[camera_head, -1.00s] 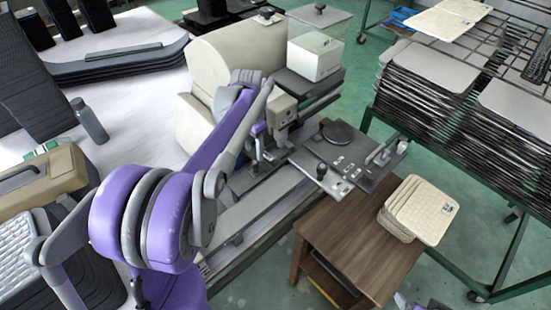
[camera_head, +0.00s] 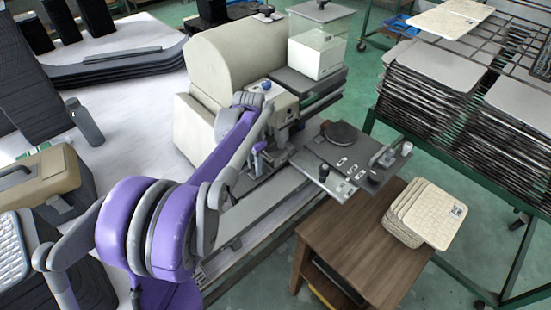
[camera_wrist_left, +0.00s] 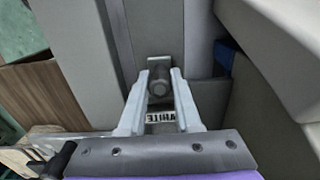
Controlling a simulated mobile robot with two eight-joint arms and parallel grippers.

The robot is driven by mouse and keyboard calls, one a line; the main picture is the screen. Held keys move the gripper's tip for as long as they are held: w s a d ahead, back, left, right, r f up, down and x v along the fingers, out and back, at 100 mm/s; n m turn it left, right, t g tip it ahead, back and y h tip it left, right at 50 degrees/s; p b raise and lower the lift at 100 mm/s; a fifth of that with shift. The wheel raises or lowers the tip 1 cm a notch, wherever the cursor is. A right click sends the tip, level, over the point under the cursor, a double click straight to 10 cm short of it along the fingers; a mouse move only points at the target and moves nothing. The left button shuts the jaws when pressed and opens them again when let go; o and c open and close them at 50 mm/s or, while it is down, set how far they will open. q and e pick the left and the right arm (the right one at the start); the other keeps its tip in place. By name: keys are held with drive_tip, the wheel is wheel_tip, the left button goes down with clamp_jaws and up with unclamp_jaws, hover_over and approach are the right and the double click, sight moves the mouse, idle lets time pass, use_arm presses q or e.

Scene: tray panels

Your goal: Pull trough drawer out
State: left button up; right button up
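In the left wrist view, a round grey knob (camera_wrist_left: 158,88) sits on a grey metal face, with a label reading "WHITE" (camera_wrist_left: 161,116) below it. I take the knob to be the trough drawer's handle; the drawer's outline is not clear. My left gripper (camera_wrist_left: 160,76) has its two pale fingers apart, one on each side of the knob. Contact with the knob cannot be made out. In the head view my left gripper (camera_head: 258,162) is small and low at the front of the cream machine (camera_head: 235,60), and the knob cannot be made out there. My right gripper is not in view.
A plate with a black disc (camera_head: 340,134) and knobs juts out right of the machine. A wooden table (camera_head: 345,240) with cream tiles (camera_head: 425,212) stands in front. A rack of panels (camera_head: 430,85) is at the right. Grey machine walls (camera_wrist_left: 275,60) stand close beside the gripper.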

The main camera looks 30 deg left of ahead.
use_arm(q)
clamp_jaws()
drive_tip(key=shift+s+a, duration=0.25)
drive_tip(key=shift+s, duration=0.6)
drive_tip(key=shift+s+a, duration=0.25)
drive_tip(key=shift+s, duration=0.65)
drive_tip(key=shift+s+a, duration=0.25)
drive_tip(key=shift+s, duration=0.6)
drive_tip(key=shift+s+a, duration=0.1)
drive_tip(key=shift+s, duration=0.25)
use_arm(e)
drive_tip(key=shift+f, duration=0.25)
use_arm(q)
drive_tip(key=shift+s, duration=0.1)
drive_tip(key=shift+s+a, duration=0.25)
drive_tip(key=shift+s, duration=0.55)
drive_tip(key=shift+s+a, duration=0.2)
drive_tip(key=shift+s, duration=0.55)
drive_tip(key=shift+s+a, duration=0.25)
drive_tip(key=shift+s, duration=0.55)
drive_tip(key=shift+o, duration=2.3)
unclamp_jaws()
wheel_tip(320, 180, up, 7)
drive_tip(key=p, duration=0.4)
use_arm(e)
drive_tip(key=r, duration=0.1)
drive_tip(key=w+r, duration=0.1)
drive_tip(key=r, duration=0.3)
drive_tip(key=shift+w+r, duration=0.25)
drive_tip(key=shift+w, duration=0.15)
